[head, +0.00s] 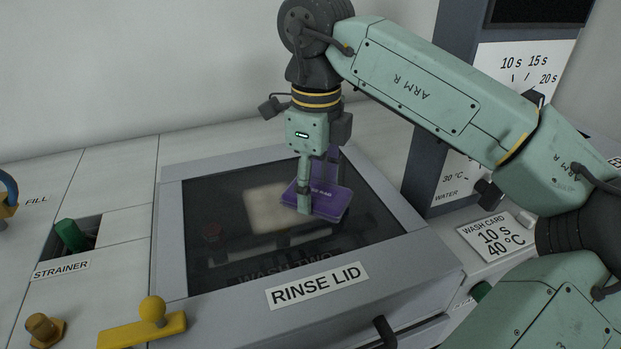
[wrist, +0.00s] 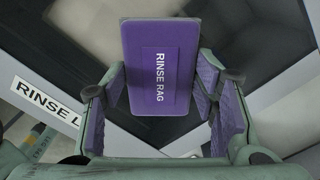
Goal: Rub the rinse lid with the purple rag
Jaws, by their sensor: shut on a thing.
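The rinse lid (head: 205,250) is a dark see-through panel in a grey frame, with a RINSE LID label (head: 317,285) on its front edge. It is closed. The purple rag (head: 328,203), marked RINSE RAG, is at the right half of the dark panel and appears to lie against it. It also shows in the wrist view (wrist: 160,100), between the fingers. My gripper (head: 304,205) points down and is shut on the purple rag. Part of the rag is hidden behind a finger in the head view.
A yellow handle with a knob (head: 152,312) is at the front left. A green strainer knob (head: 70,236) sits in a recess at left. A dark column with dial markings and a wash card (head: 492,237) stand at right. The panel's left side is clear.

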